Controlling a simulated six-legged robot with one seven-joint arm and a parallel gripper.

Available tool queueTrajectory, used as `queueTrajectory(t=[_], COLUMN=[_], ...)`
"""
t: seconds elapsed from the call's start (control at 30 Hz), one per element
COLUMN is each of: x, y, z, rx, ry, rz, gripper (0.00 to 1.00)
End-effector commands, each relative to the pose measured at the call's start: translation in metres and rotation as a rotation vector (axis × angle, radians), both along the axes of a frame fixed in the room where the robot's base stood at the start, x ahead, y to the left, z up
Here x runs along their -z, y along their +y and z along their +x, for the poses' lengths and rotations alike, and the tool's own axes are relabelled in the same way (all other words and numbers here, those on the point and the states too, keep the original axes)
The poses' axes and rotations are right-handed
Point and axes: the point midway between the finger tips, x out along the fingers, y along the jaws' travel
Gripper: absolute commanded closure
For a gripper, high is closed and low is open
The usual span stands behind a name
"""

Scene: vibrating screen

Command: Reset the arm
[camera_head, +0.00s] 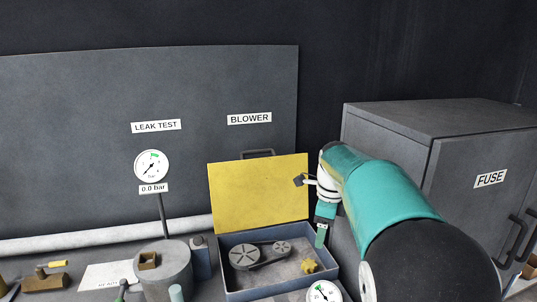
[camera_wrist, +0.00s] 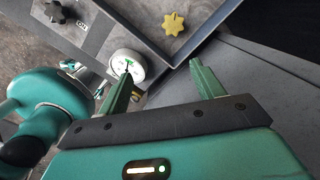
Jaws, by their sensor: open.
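My arm, teal with a black section, reaches in from the right in the head view. My gripper (camera_head: 321,230) hangs in front of the right side of the open blue box, pointing down. In the wrist view my gripper (camera_wrist: 162,71) shows two green fingers spread apart with nothing between them. The arm's forearm hides part of the grey cabinet behind it.
The blue box (camera_head: 228,273) has a raised yellow lid (camera_head: 260,195), and holds belt pulleys and a yellow knob (camera_head: 309,266). A round gauge (camera_head: 323,292) stands in front. The FUSE cabinet (camera_head: 470,160) is right. A grey cylinder (camera_head: 175,268) and small tools stand left.

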Motion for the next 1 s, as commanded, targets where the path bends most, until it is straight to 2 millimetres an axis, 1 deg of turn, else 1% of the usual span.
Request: queueTrajectory(t=[0.03, 0.17, 0.2, 0.33, 0.47, 0.5, 0.63, 0.8, 0.9, 1.0], x=[-0.012, -0.030, -0.035, -0.046, -0.051, -0.051, -0.047, -0.032, -0.021, -0.011], y=[-0.004, -0.008, -0.009, -0.009, -0.009, -0.008, -0.006, -0.004, -0.003, -0.003], z=[-0.017, -0.057, -0.069, -0.112, -0.154, -0.167, -0.209, -0.260, -0.282, -0.296], rx=[-0.080, -0.323, -0.398, -0.645, -0.893, -0.970, -1.217, -1.535, -1.690, -1.798], ry=[-0.029, -0.095, -0.118, -0.187, -0.252, -0.269, -0.318, -0.348, -0.346, -0.336], rz=[0.005, -0.004, -0.014, -0.054, -0.119, -0.144, -0.241, -0.396, -0.484, -0.547], gripper=[0.33, 0.33, 0.33, 0.33, 0.33, 0.33, 0.33, 0.33, 0.33, 0.33])
